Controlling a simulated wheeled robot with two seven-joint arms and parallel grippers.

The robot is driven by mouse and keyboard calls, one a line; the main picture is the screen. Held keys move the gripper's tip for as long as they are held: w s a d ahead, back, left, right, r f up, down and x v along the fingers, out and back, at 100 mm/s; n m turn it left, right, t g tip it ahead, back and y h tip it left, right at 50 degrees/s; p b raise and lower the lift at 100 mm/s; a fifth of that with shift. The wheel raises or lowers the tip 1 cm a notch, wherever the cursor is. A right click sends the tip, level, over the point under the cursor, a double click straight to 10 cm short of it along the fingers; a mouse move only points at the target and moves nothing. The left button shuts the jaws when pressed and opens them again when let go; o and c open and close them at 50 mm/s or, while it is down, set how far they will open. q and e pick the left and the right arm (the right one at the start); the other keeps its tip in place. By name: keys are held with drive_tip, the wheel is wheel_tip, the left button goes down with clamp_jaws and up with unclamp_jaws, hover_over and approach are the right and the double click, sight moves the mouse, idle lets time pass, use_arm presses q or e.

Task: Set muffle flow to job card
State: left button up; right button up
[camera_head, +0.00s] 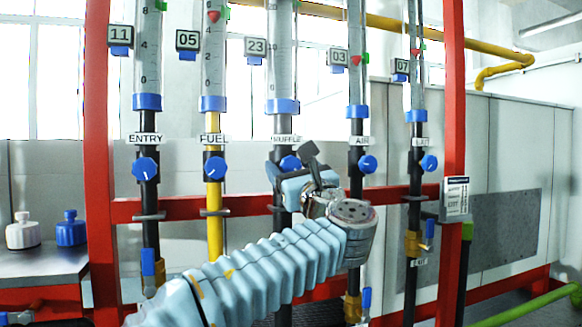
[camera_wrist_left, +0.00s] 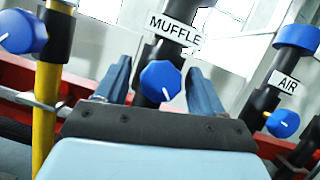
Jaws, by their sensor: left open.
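The muffle knob (camera_head: 290,164) is blue and sits on the black pipe under the MUFFLE label (camera_head: 286,140). In the left wrist view the muffle knob (camera_wrist_left: 160,82) lies between the two fingers of my left gripper (camera_wrist_left: 163,85), which is open. In the head view my left gripper (camera_head: 292,172) is at the knob and partly covers it. I cannot tell if the fingers touch it. The muffle flow tube (camera_head: 281,60) rises above with a tag reading 23 (camera_head: 256,47). The job card (camera_head: 456,198) hangs on the right red post; its text is too small to read.
Fuel knob (camera_head: 215,167) and air knob (camera_head: 367,164) flank the muffle knob. Entry knob (camera_head: 145,168) and exit knob (camera_head: 429,163) are farther out. A red rail (camera_head: 245,207) runs behind the pipes. White bottle (camera_head: 23,232) and blue bottle (camera_head: 71,229) stand at left.

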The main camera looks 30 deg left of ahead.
use_arm(q)
drive_tip(key=shift+c, duration=0.4)
drive_tip(key=c, duration=0.9)
drive_tip(key=o, duration=1)
drive_tip(key=shift+d, duration=0.1)
drive_tip(key=shift+s+d+f, duration=0.15)
drive_tip(key=shift+d+f, duration=0.1)
drive_tip(key=b+v, duration=0.2)
drive_tip(key=v, duration=1.1)
drive_tip(key=shift+r+b, duration=0.1)
drive_tip(key=shift+b, duration=0.2)
